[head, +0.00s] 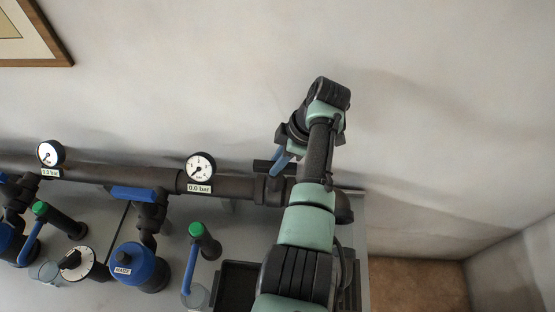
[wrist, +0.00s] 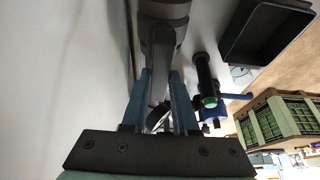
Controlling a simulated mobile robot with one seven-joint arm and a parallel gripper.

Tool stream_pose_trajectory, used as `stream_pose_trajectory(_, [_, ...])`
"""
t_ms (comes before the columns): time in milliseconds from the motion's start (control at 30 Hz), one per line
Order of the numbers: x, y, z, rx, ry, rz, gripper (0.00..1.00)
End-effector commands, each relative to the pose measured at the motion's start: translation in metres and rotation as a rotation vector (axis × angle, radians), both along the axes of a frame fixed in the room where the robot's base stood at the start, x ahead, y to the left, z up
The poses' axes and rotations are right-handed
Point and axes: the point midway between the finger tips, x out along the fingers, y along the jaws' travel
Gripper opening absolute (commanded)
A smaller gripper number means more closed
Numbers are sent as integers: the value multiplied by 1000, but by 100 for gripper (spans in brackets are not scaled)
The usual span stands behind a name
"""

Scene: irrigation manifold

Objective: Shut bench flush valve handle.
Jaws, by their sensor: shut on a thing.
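My gripper (head: 281,163) is at the right end of the dark manifold pipe (head: 232,186), its blue fingers pointing down at the pipe. In the wrist view the two blue fingers (wrist: 162,76) are closed on a dark grey lever-like piece (wrist: 158,88) below the pipe fitting (wrist: 163,35). It appears to be the flush valve handle. In the head view my arm and gripper hide most of this handle, so I cannot tell its angle to the pipe.
Two gauges (head: 200,167) (head: 50,153) read about zero. A blue-handled valve (head: 139,194) stands left of my gripper. A green-capped tap (head: 205,240), also in the wrist view (wrist: 207,84), and a black tray (head: 236,284) are close to my arm. The wall is close behind the pipe.

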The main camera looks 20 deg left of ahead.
Motion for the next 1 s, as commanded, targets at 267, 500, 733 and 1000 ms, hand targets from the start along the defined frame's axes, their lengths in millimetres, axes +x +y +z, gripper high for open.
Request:
stream_pose_trajectory(267, [0, 0, 1, 0, 0, -3, 0])
stream_pose_trajectory(500, [-1, 0, 2, 0, 1, -59, 0])
stream_pose_trajectory(733, [-2, -1, 4, 0, 1, -209, 0])
stream_pose_trajectory(1000, [-4, 0, 4, 0, 0, -460, 0])
